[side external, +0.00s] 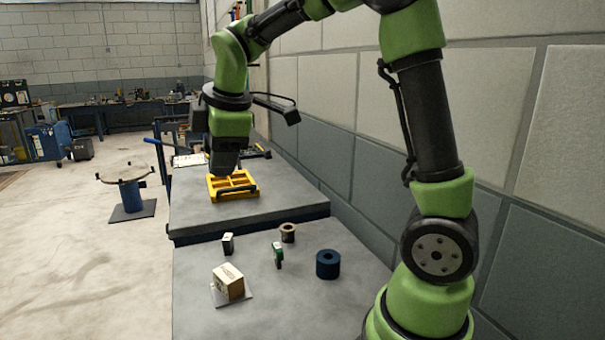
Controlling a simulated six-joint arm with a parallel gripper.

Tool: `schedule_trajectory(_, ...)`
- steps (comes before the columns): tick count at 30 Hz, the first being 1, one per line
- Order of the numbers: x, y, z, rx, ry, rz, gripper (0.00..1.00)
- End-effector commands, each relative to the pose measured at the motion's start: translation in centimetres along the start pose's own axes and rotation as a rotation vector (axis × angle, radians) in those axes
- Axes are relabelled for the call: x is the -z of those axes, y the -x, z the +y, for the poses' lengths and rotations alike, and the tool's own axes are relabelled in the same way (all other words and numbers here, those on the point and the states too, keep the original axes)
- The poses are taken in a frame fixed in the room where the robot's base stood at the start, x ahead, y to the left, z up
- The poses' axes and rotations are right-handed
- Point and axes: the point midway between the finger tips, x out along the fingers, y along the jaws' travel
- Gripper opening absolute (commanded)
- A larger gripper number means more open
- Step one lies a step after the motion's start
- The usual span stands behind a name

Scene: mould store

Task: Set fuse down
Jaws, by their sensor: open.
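My gripper (223,173) points down over a yellow divided tray (254,189) on the raised far part of the bench. The gripper is open. From this side its fingertips overlap the tray's back left part, and I cannot tell whether they touch it. No fuse can be made out for certain; anything between the fingers or in the tray's compartments there is hidden or too small to tell. A small green piece (277,252) and a small black-and-white block (228,243) stand on the nearer, lower bench.
On the lower bench (200,318) are a pale box (229,280) on a white sheet, a dark blue ring (327,264) and a brown spool (288,232). A block wall runs along the right. The raised bench (290,203) is clear in front of the tray.

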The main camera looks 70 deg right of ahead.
Motion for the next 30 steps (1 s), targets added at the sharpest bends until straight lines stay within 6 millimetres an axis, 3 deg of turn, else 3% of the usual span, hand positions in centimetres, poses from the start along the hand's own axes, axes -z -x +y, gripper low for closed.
schedule_trajectory(1,-0.2,2.2,-1.6,-0.007,-0.129,0.045,0.46)
schedule_trajectory(6,-1.6,7.0,-7.6,0.037,-0.595,0.184,0.46)
schedule_trajectory(12,-3.6,9.3,-13.9,0.151,-1.046,0.305,0.46)
schedule_trajectory(15,-4.3,9.5,-15.8,0.200,-1.187,0.334,0.46)
schedule_trajectory(20,-4.8,9.5,-17.0,0.239,-1.286,0.351,0.46)
schedule_trajectory(30,-4.8,9.5,-17.1,0.241,-1.293,0.350,0.46)
